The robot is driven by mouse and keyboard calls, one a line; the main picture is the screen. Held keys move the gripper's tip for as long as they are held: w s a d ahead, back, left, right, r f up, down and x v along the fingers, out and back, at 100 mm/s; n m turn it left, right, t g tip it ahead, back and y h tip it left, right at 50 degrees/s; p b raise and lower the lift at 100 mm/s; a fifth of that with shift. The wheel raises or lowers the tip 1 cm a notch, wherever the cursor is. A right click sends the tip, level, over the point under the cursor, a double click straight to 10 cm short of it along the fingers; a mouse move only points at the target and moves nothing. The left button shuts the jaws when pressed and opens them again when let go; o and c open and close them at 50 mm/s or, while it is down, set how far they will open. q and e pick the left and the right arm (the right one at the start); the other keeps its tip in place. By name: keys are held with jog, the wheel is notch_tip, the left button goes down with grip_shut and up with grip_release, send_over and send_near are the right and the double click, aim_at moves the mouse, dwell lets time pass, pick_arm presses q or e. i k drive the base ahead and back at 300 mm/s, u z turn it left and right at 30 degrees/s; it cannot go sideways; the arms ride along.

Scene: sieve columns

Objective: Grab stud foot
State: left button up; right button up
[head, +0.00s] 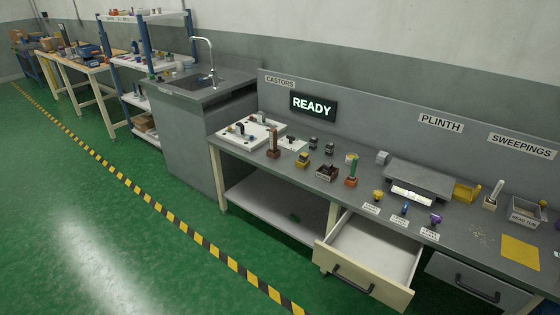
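Three small fittings stand in a row near the front edge of the grey bench, each behind a white label: a yellow one (378,195), a blue one (405,209) and a purple one (436,219). The label print is too small to read, so I cannot tell which, if any, is the stud foot. Neither of my grippers is in view.
A cream drawer (375,252) stands open below the bench front, apparently empty. A grey drawer (478,277) is to its right. Behind the fittings is a grey machine (420,178). A white tray (251,132) and several small parts lie left. The green floor (70,210) is clear.

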aim_at(303, 156)
jog(key=z, duration=0.5)
jog(key=k, duration=0.6)
jog(key=u, duration=0.25)
jog(key=i, duration=0.7)
jog(key=u, duration=0.9)
jog(key=i, duration=1.2)
jog(key=z, duration=1)
jog(key=i, duration=0.65)
jog(key=z, duration=0.8)
